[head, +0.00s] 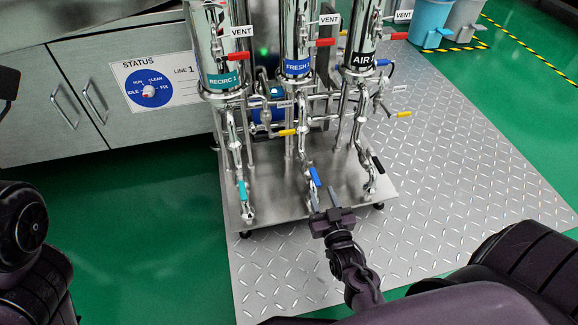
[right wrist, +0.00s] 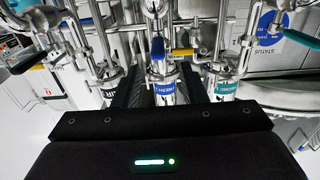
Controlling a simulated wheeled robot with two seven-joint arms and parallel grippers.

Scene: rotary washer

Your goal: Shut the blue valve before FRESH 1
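The FRESH 1 column (head: 297,68) stands in the middle of the skid, with a blue label. On the pipe below it is a valve with a blue lever handle (head: 315,177), roughly in line with the pipe. My right gripper (head: 331,198) is just below and in front of this handle, apparently open and empty. In the right wrist view, which is upside down, the two dark fingers (right wrist: 163,88) stand apart, with the FRESH label (right wrist: 165,88) between them; a dark blue handle (right wrist: 157,46) shows beyond. Whether a finger touches the handle I cannot tell. My left gripper is not in view.
A teal handle (head: 242,190) is on the RECIRC 1 pipe to the left, a black one (head: 378,164) on the AIR pipe to the right. Yellow handles (head: 287,132) and red vent handles (head: 318,42) sit higher. The tread plate (head: 440,210) on the right is clear.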

